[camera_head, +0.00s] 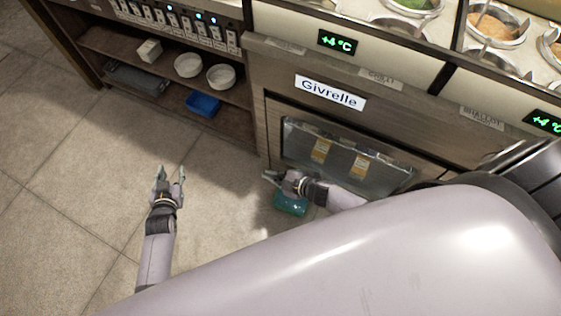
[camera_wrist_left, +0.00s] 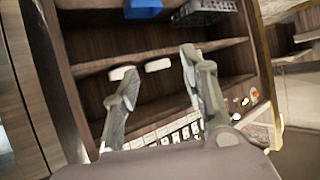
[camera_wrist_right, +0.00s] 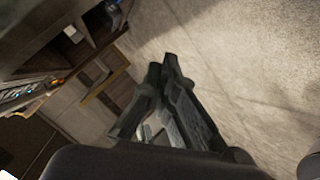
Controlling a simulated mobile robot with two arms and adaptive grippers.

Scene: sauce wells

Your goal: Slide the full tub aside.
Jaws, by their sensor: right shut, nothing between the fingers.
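Round wells sit in the counter top at the upper right of the head view, one with green contents (camera_head: 415,4) and one with orange-brown contents (camera_head: 492,27). I cannot tell which is the full tub. A teal object (camera_head: 290,206) shows low, partly behind my right wrist; its kind is unclear. My right gripper (camera_head: 269,176) is shut and empty in front of the cabinet, below the counter top; it also shows in the right wrist view (camera_wrist_right: 163,70). My left gripper (camera_head: 170,171) is open and empty over the floor; the left wrist view shows its fingers apart (camera_wrist_left: 157,65).
The wooden counter with a Givrelle sign (camera_head: 330,92) has a glass-fronted bay (camera_head: 300,140) with yellow labels inside. Shelves at the upper left hold white bowls (camera_head: 221,76), a blue container (camera_head: 203,104) and a grey tray (camera_head: 137,79). The floor at left is clear.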

